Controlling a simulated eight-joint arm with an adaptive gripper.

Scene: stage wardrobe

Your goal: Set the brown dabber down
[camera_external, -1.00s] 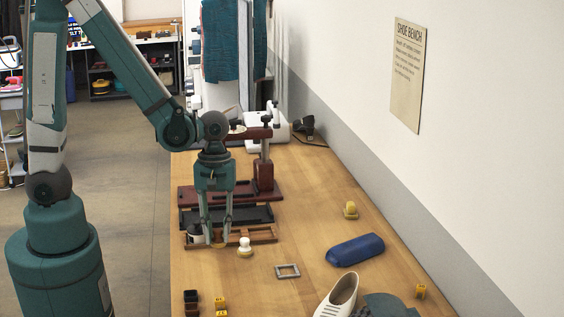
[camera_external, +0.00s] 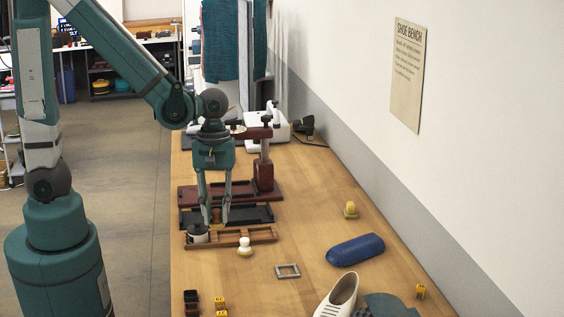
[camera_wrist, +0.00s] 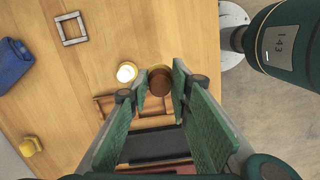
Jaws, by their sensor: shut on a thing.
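The brown dabber (camera_wrist: 160,77) shows between my fingertips in the wrist view as a round brown top. My gripper (camera_external: 217,223) is shut on it, pointing down over the wooden rack (camera_external: 255,235). In the external view the dabber is hard to make out between the fingers. The rack also shows in the wrist view (camera_wrist: 103,104), partly hidden by my fingers. A white-topped dabber (camera_external: 245,246) stands just in front of the rack. A dark, pale-topped round piece (camera_external: 198,234) sits at the rack's left end.
A black tray (camera_external: 255,214) and a dark red stand (camera_external: 264,176) lie behind the rack. A grey square frame (camera_external: 288,271), a blue case (camera_external: 355,249) and a yellow-topped piece (camera_external: 350,210) lie to the right.

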